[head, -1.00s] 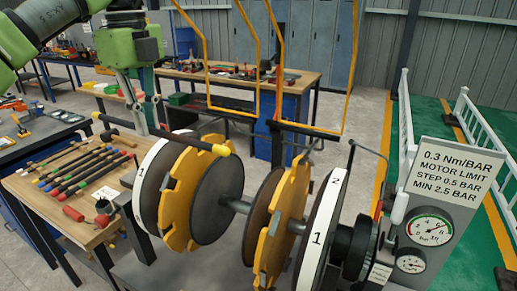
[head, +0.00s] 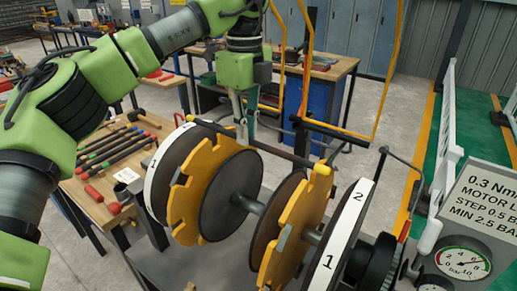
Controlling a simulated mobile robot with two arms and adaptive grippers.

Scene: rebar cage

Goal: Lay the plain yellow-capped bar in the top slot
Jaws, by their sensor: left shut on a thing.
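My left gripper (head: 243,122) comes down from above and is shut on the dark bar (head: 280,153) near its middle. The bar has yellow end caps; one cap (head: 321,168) shows at the right end, by the top of the right yellow notched disc (head: 290,240). The other end (head: 181,118) is above the left yellow notched disc (head: 190,205). The bar runs across the tops of both discs, sloping down to the right in the picture. I cannot tell whether it touches a slot. My right gripper is not in view.
White-rimmed wheels marked 1 and 2 (head: 345,235) flank the discs on a shaft. A wooden table (head: 95,205) at left holds several coloured-cap bars. A gauge panel (head: 470,215) stands at right. Yellow frames (head: 388,75) and a dark crossbar stand behind the discs.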

